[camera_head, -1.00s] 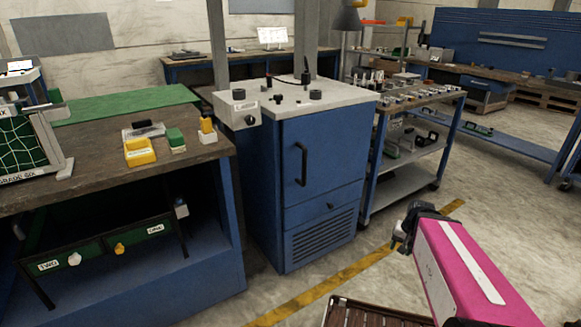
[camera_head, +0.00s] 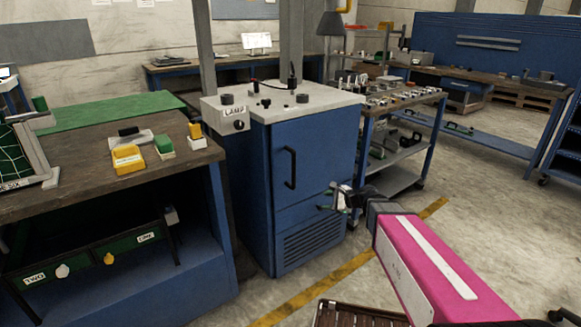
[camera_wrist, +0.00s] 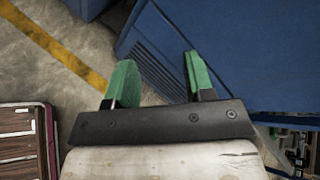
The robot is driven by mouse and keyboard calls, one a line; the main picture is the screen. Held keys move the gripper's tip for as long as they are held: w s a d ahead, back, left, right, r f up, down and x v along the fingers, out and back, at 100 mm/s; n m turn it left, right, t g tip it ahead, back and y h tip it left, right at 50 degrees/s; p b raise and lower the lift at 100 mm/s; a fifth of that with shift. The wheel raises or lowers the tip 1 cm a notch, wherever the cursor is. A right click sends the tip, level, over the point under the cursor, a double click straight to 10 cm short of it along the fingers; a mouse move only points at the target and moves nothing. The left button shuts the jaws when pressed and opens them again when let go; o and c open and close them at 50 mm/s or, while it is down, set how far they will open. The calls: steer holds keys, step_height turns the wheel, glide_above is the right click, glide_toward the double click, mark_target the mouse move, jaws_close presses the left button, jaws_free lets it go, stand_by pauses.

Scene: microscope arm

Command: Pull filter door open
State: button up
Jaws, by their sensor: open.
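A blue cabinet (camera_head: 251,210) stands in the middle of the head view. Its front has a closed blue door (camera_head: 325,150) with a black vertical handle (camera_head: 290,168) on its left side. No label naming it a filter door is readable. My gripper (camera_head: 335,198) appears in front of the cabinet's lower right front, right of and below the handle. In the wrist view my gripper (camera_wrist: 160,66) has two green fingers spread apart with nothing between them. The blue cabinet front and vent slats (camera_wrist: 155,65) lie beyond them; the handle is not visible there.
A bench (camera_head: 60,185) with a yellow box (camera_head: 127,159) and labelled drawers stands left. A grey LAMP box (camera_head: 225,112) juts from the cabinet top's left side. A shelf cart (camera_head: 400,180) stands to the right.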

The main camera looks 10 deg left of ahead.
steer(key=w+a+r+m+t+y, duration=0.1)
steer(key=w+a+r+m, duration=0.1)
steer(key=a, duration=0.4)
steer(key=w+a+r+m+t+y, duration=0.1)
steer(key=w+a+r+m, duration=0.1)
steer(key=w+a+m, duration=0.3)
steer(key=w+a+r+m+t+y, duration=0.1)
steer(key=w+a+r+m+t, duration=0.1)
steer(key=a, duration=0.5)
steer(key=shift+w+r+m+y, duration=0.2)
steer(key=shift+w+r+m, duration=0.15)
steer(key=shift+w, duration=0.25)
steer(key=shift+w+r+m+y, duration=0.25)
steer(key=shift+w+m, duration=0.1)
steer(key=shift+w, duration=0.25)
steer(key=shift+s, duration=0.1)
jaws_close()
